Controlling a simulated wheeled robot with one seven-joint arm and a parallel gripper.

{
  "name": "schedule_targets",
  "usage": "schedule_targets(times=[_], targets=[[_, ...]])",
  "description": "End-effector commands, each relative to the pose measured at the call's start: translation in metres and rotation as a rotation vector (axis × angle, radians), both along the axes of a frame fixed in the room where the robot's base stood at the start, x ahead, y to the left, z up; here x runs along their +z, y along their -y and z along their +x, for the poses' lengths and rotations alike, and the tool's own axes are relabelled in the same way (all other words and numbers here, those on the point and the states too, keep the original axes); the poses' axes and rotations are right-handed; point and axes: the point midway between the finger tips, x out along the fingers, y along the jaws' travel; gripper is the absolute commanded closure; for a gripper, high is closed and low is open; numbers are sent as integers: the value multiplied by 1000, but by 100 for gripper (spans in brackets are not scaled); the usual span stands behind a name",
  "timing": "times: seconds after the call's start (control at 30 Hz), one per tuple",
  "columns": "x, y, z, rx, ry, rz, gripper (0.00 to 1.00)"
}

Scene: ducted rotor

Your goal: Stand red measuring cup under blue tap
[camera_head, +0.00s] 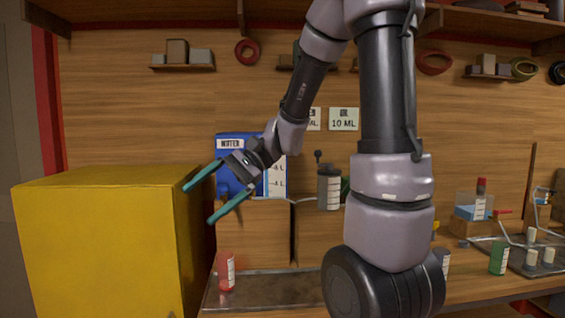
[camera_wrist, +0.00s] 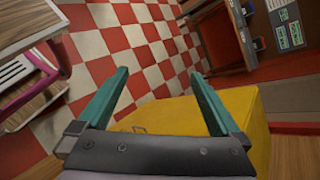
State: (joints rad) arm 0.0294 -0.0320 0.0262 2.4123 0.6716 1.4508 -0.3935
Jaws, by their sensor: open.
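The red measuring cup (camera_head: 226,271), with a white scale label, stands upright on the left end of a dark metal tray (camera_head: 262,289) on the bench. A blue tank (camera_head: 229,140) labelled WATER stands on a wooden block above and behind it. My gripper partly covers the tank's lower front, so I cannot make out a blue tap there clearly. My gripper (camera_head: 198,205) is open and empty, above and left of the red cup and near the yellow box's right edge. In the wrist view its teal fingers (camera_wrist: 160,73) are spread with nothing between them.
A large yellow box (camera_head: 100,245) fills the left. A grey cup-like container (camera_head: 328,187) shows beside my arm, which hides the bench middle. A green cup (camera_head: 498,257) and pipework with small taps (camera_head: 543,198) stand at right. The wrist view shows checkered floor (camera_wrist: 150,45).

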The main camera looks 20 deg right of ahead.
Motion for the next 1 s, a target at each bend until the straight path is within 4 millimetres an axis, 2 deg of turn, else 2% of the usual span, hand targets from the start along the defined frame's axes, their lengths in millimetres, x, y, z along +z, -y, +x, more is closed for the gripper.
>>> schedule_targets(times=[0.1, 0.2, 0.4, 0.5, 0.7, 1.0], targets=[[10, 29, -25, 45, 180, -211, 0], [19, 59, -38, 54, 333, -389, 0], [48, 116, -50, 17, 632, -686, 0], [63, 134, -53, -9, 738, -780, 0], [76, 149, -56, -32, 824, -856, 0], [76, 150, -55, -32, 826, -857, 0]])
